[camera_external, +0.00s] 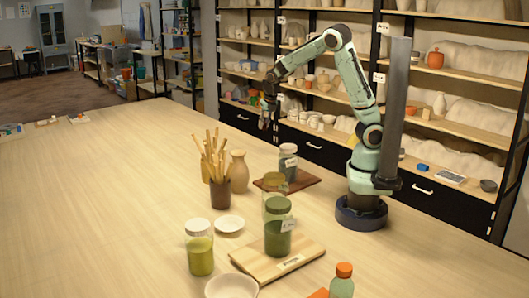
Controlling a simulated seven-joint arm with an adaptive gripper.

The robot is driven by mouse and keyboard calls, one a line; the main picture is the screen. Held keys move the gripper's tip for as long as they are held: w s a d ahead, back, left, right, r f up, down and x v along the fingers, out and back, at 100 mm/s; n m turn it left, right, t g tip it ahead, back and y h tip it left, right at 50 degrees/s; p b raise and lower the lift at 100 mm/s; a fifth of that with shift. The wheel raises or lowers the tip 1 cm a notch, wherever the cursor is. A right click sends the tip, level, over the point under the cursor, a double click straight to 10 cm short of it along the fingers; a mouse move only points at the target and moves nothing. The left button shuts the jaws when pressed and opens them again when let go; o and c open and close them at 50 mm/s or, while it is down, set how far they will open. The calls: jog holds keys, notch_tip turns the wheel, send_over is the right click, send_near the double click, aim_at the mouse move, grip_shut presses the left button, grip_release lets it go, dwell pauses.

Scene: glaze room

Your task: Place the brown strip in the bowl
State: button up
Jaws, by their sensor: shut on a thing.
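My gripper (266,122) hangs fingers down above the far side of the table, left of my base. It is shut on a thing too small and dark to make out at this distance. I cannot pick out a brown strip for sure anywhere in view. A white bowl (230,288) stands at the near edge of the table, partly cut off by the picture's lower edge. A smaller white dish (229,224) lies farther back. My gripper is far behind and above both.
A green-yellow jar (200,251) and an orange-capped bottle (342,281) flank the bowl. Shelves (450,73) line the back.

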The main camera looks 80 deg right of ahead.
notch_tip(320, 180, up, 5)
jog(key=w+a+r+n, duration=0.1)
jog(key=w+a, duration=0.3)
jog(key=a, duration=0.3)
jog(key=w+a+n+t+y, duration=0.15)
jog(key=w+a, duration=0.25)
jog(key=a, duration=0.4)
jog(key=w+a+r+n, duration=0.1)
jog(key=w+a+n, duration=0.1)
jog(key=w+a, duration=0.35)
jog(key=n+y, duration=0.2)
jog(key=n, duration=0.5)
send_over(236, 287)
jog(key=a, duration=0.4)
notch_tip(236, 287, down, 2)
jog(key=shift+s+a+f, duration=0.1)
jog(key=shift+s+f, duration=0.05)
jog(key=shift+f, duration=3.55)
jog(key=shift+s+a+f, duration=0.1)
jog(key=shift+s+f, duration=0.1)
jog(key=shift+f, duration=3.5)
jog(key=shift+s+a+f, duration=0.1)
jog(key=shift+s+f, duration=0.05)
jog(key=shift+f, duration=3.55)
